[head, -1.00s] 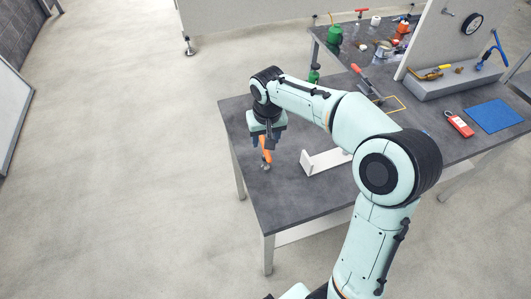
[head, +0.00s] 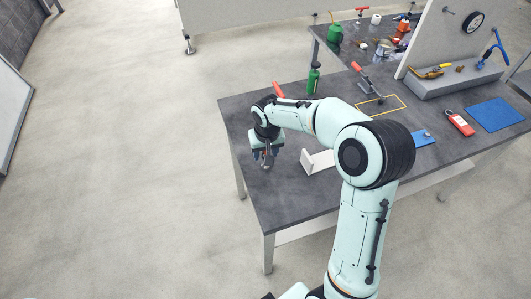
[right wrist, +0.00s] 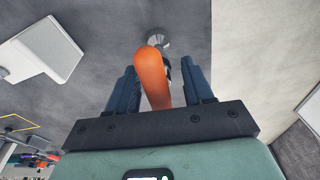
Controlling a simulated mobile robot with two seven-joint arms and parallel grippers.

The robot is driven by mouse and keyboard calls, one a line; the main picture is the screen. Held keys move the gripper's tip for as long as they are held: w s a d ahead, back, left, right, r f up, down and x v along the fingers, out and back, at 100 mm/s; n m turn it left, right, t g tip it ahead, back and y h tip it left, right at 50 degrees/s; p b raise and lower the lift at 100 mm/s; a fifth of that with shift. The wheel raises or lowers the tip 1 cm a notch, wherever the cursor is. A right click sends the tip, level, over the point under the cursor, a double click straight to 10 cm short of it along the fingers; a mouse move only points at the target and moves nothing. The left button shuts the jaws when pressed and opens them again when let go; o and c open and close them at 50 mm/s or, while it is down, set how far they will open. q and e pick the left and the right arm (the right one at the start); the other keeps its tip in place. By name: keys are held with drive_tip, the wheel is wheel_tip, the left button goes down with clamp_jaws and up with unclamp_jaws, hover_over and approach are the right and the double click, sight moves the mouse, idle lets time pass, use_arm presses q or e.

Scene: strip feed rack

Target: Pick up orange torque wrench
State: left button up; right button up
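The orange torque wrench shows in the right wrist view as an orange handle (right wrist: 153,72) with a metal head (right wrist: 158,40) beyond it, above the dark grey tabletop. In the head view its metal end (head: 267,162) shows just below my right gripper (head: 264,150), and its handle is hidden. In the right wrist view my right gripper (right wrist: 161,88) has a finger on each side of the handle. A gap shows beside the handle, so the fingers look open around it. My left gripper is not in view.
A white angled bracket (head: 318,162) stands just right of the gripper. A green bottle (head: 313,78), a red handle (head: 278,90), a yellow frame outline (head: 381,105), a red device (head: 460,124) and a blue mat (head: 495,115) lie farther off. The table's left edge is close.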

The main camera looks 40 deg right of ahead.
clamp_jaws()
drive_tip(key=shift+r, duration=0.15)
use_arm(q)
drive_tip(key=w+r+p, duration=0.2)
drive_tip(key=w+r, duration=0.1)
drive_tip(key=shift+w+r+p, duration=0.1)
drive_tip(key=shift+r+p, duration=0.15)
drive_tip(key=shift+p, duration=0.05)
use_arm(e)
wheel_tip(320, 180, up, 20)
